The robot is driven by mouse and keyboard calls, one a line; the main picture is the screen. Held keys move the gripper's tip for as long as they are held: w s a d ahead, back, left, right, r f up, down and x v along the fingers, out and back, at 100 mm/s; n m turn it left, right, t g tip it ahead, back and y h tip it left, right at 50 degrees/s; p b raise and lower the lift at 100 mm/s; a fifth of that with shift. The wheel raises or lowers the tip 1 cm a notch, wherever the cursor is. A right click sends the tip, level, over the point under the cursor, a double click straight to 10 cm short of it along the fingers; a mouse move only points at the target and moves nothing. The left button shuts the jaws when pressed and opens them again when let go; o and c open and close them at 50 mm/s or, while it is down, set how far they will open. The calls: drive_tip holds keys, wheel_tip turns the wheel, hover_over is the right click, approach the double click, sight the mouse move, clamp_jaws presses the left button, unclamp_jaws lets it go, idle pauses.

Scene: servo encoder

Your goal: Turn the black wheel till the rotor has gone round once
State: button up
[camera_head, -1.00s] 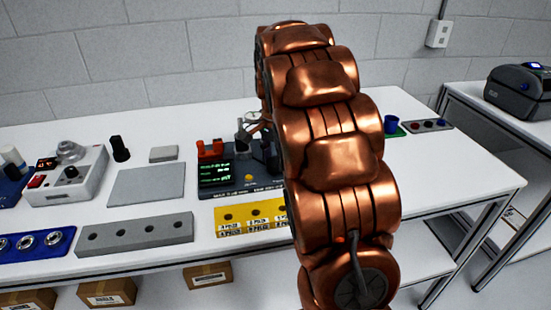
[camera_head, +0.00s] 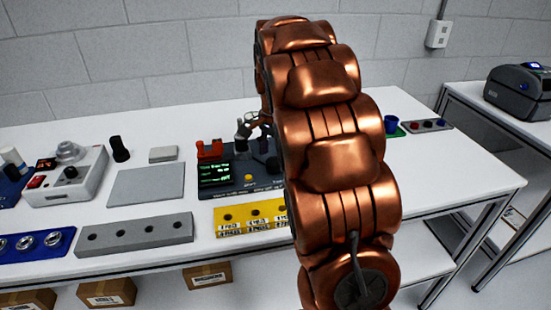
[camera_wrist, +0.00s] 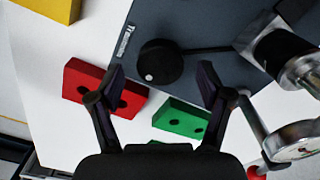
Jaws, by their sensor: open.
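The black wheel (camera_wrist: 160,62), a round knob with a white dot near its lower left, sits on a dark grey base plate (camera_wrist: 190,25) in the wrist view. A black shaft runs from it to the right, to a silver and black cylindrical unit (camera_wrist: 285,50). I cannot tell which part is the rotor. My gripper (camera_wrist: 161,70) is open, its two dark fingers on either side of the wheel's near edge. I cannot tell whether they touch it. In the head view, my copper arm hides the wheel and much of the device; its green-text screen (camera_head: 214,173) shows.
A red block (camera_wrist: 80,85) and a green block (camera_wrist: 180,120) lie near my fingers. A silver dial (camera_wrist: 300,145) is at right. In the head view, a yellow hole block (camera_head: 240,216) stands in front of the device and a grey plate (camera_head: 145,186) to its left.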

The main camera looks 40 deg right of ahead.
sight(275, 161)
wheel_tip(275, 161, up, 11)
drive_tip(key=shift+f, duration=0.15)
idle(0.4)
idle(0.5)
drive_tip(key=s+a+f+n+p, duration=0.2)
drive_tip(key=s+a+n, duration=0.3)
drive_tip(key=s, duration=0.5)
drive_tip(key=s+a+f+n+g+p, duration=0.1)
drive_tip(key=s+a+f+n+p, duration=0.1)
drive_tip(key=s+a+n, duration=0.3)
drive_tip(key=s+a+f+n+p, duration=0.3)
drive_tip(key=s+a+n, duration=0.3)
drive_tip(key=s+a, duration=0.4)
drive_tip(key=s, duration=0.5)
drive_tip(key=shift+s+a+g+p, duration=0.35)
drive_tip(key=shift+g+p, duration=0.05)
drive_tip(key=shift+f, duration=0.1)
